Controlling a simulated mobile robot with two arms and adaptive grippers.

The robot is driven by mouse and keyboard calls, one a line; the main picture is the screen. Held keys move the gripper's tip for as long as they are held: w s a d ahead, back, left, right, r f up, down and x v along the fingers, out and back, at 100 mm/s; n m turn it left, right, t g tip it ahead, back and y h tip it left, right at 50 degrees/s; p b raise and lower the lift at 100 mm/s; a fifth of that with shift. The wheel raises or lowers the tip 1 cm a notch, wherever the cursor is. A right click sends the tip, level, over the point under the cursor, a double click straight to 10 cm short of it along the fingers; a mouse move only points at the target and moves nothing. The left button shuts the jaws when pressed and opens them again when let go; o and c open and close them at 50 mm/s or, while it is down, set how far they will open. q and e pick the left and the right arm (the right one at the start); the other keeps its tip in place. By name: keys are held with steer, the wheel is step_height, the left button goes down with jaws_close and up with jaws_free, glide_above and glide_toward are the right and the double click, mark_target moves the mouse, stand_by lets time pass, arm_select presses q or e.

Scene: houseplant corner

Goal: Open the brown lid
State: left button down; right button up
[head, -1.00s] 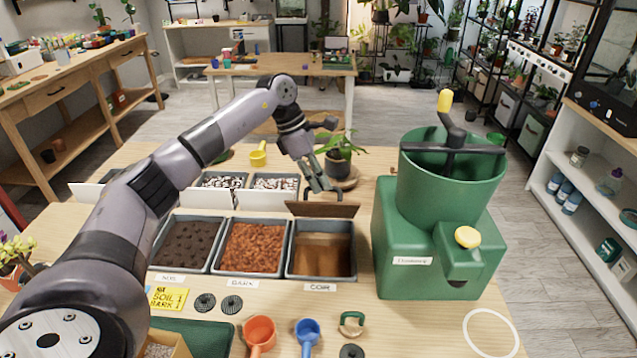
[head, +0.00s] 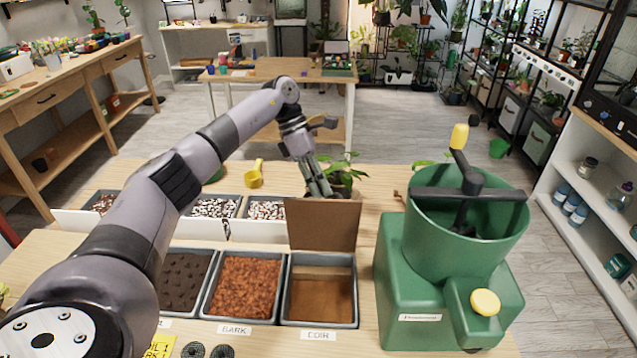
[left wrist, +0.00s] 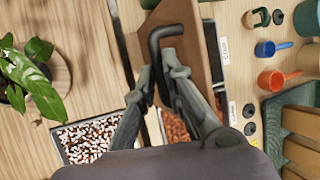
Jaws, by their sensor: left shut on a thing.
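The brown lid (head: 323,223) stands raised at the back edge of the coir bin (head: 320,323), whose brown contents show. In the left wrist view the lid (left wrist: 196,42) is seen at a steep angle, with a black handle (left wrist: 155,45) on it. My left gripper (head: 327,192) is behind the lid's top edge in the head view. In the left wrist view its fingers (left wrist: 165,68) are shut on the black handle. The lid hides part of the fingertips in the head view. My right gripper is in neither view.
A green machine (head: 420,285) with a crank stands close to the right of the bin. The bark bin (head: 245,285) is beside it on the left. A potted plant (head: 343,175) is right behind the gripper. A yellow scoop (head: 254,175) lies further back.

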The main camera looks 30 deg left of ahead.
arm_select(q)
steer(key=shift+s+f, duration=0.2)
steer(key=shift+f, duration=0.55)
steer(key=c, duration=2.1)
jaws_free()
steer(key=o, duration=0.4)
steer(key=shift+w+a+f, duration=0.1)
steer(key=shift+w+f, duration=0.05)
steer(key=shift+w, duration=0.35)
steer(key=shift+o, duration=0.2)
steer(key=shift+s+r, duration=0.25)
steer(key=shift+r, duration=0.05)
steer(key=v, duration=1.2)
